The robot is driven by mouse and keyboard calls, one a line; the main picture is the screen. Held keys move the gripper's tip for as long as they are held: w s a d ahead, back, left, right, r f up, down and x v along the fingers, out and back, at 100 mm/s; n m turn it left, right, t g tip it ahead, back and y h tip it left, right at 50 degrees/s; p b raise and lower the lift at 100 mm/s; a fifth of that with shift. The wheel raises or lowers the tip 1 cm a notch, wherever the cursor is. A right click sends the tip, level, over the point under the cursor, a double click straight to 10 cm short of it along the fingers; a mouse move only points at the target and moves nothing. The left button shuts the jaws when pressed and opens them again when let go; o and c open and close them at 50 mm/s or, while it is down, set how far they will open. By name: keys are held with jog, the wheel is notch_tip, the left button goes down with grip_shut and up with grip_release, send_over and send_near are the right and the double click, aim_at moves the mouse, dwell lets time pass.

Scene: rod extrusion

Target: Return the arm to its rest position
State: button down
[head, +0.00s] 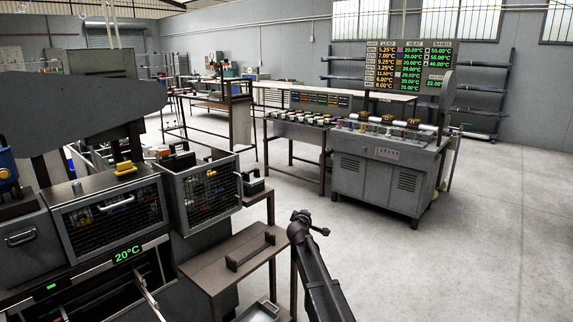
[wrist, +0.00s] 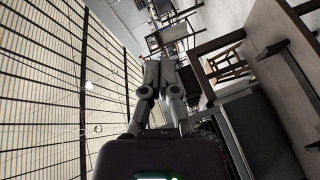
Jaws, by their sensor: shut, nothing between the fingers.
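My arm (head: 322,287) rises from the bottom edge of the head view, just right of the small brown table. Its dark end stands in the air over open floor, apart from the table and machines. The fingers cannot be made out clearly in the head view. In the wrist view my gripper (wrist: 160,80) shows its two grey fingers together, shut with nothing between them. The wrist view is tilted, with a slatted surface on the left and furniture on the right.
A brown table (head: 225,262) stands left of my arm, close to it. A grey machine (head: 110,205) reading 20°C fills the left. A grey console (head: 385,170) with a display board (head: 410,68) stands at the back right. The floor (head: 480,255) on the right is clear.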

jog(key=s+d+f+m+g+h, duration=0.2)
jog(key=s+d+f+m+g, duration=0.35)
jog(key=s+d, duration=0.45)
jog(key=s+d+f+m+g+y, duration=0.1)
jog(key=s+f+m+g+y, duration=0.25)
jog(key=s, duration=0.95)
jog(key=s+d+f+m+g+h, duration=0.15)
jog(key=s+f+g, duration=0.35)
jog(key=s, duration=0.8)
jog(key=s+a+m+g+y, duration=0.2)
jog(key=s+a+y, duration=0.1)
jog(key=s, duration=0.5)
notch_tip(320, 180, up, 15)
jog(key=p, duration=1.6)
jog(key=shift+d, duration=0.25)
jog(key=shift+s+f, duration=0.1)
jog(key=shift+f, duration=0.05)
